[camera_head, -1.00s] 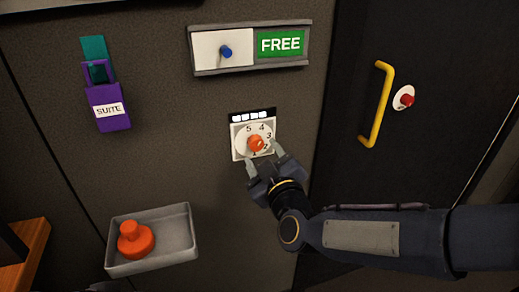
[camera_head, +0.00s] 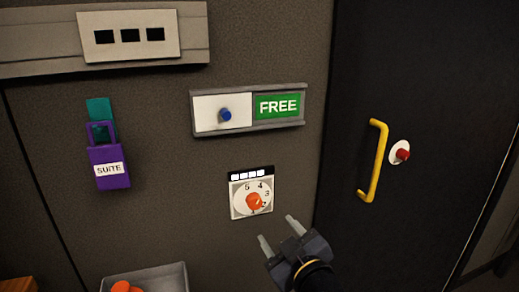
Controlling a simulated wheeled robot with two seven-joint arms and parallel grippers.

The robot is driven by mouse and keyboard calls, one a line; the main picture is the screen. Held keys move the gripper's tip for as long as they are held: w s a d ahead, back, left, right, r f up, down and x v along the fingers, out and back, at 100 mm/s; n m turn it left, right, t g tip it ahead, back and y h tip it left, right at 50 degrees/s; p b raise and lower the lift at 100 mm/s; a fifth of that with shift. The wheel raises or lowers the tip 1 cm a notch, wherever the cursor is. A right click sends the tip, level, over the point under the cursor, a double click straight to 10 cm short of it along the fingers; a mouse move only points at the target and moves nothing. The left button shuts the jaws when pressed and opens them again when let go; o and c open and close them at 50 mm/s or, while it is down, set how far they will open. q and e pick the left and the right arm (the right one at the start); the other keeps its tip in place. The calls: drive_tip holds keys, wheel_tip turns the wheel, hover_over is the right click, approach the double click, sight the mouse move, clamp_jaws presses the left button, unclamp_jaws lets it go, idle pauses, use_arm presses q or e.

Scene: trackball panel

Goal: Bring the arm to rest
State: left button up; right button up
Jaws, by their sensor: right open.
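My right gripper (camera_head: 279,233) is at the lower middle of the head view, open and empty. Its two fingers point up and left toward the panel. It is apart from the dial (camera_head: 254,202), which has an orange knob and numbers on a white plate, just above and left of the fingertips. Most of my right arm is below the frame. My left gripper is not in view.
The panel holds a slider with a blue knob (camera_head: 226,115) by a green FREE sign (camera_head: 279,106), and a purple SUITE tag (camera_head: 109,167). A grey tray (camera_head: 176,278) with an orange object (camera_head: 125,286) is low left. A yellow handle (camera_head: 373,160) and red button (camera_head: 403,155) are right.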

drive_tip(key=s+d+f+m+g+h, duration=0.1)
drive_tip(key=s+d+f+m+g, duration=0.45)
drive_tip(key=s+d, duration=0.4)
drive_tip(key=s+d+f+m+g+h, duration=0.1)
drive_tip(key=s+d+f+m+g, duration=0.45)
drive_tip(key=s, duration=0.75)
wheel_tip(320, 180, up, 13)
drive_tip(key=d+t+p, duration=0.1)
drive_tip(key=p, duration=1.2)
drive_tip(key=shift+w+f, duration=0.2)
drive_tip(key=shift+w, duration=0.1)
